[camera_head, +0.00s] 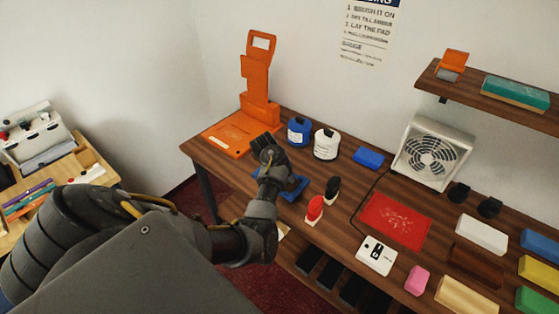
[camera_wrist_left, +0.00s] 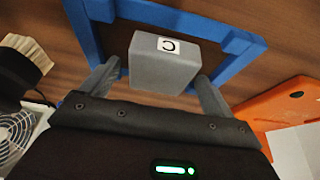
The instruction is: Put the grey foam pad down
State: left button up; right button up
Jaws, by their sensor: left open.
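The grey foam pad (camera_wrist_left: 163,65) is a block with a white label marked "C" in the left wrist view. It stands between the fingers of my left gripper (camera_wrist_left: 160,78), which is open, with a gap seen beside the pad. A blue frame (camera_wrist_left: 182,18) surrounds the pad on the visible sides, with wood showing inside it. In the head view my left gripper (camera_head: 269,158) is over the blue frame (camera_head: 293,187), and the pad cannot be made out there. My right gripper is not in view.
An orange stand with a base plate (camera_head: 225,137) is left of the frame. Blue (camera_head: 299,131) and white (camera_head: 327,145) jars stand behind. Red (camera_head: 314,208) and black (camera_head: 333,188) stamps stand to the right, then a red mat (camera_head: 395,220) and a fan (camera_head: 432,152).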

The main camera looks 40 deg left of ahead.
pick_arm(q)
jog(key=shift+s+a+r, duration=0.1)
jog(key=shift+r, duration=0.4)
jog(key=v, duration=1.1)
jog(key=shift+s+r, duration=0.15)
jog(key=shift+s, duration=0.05)
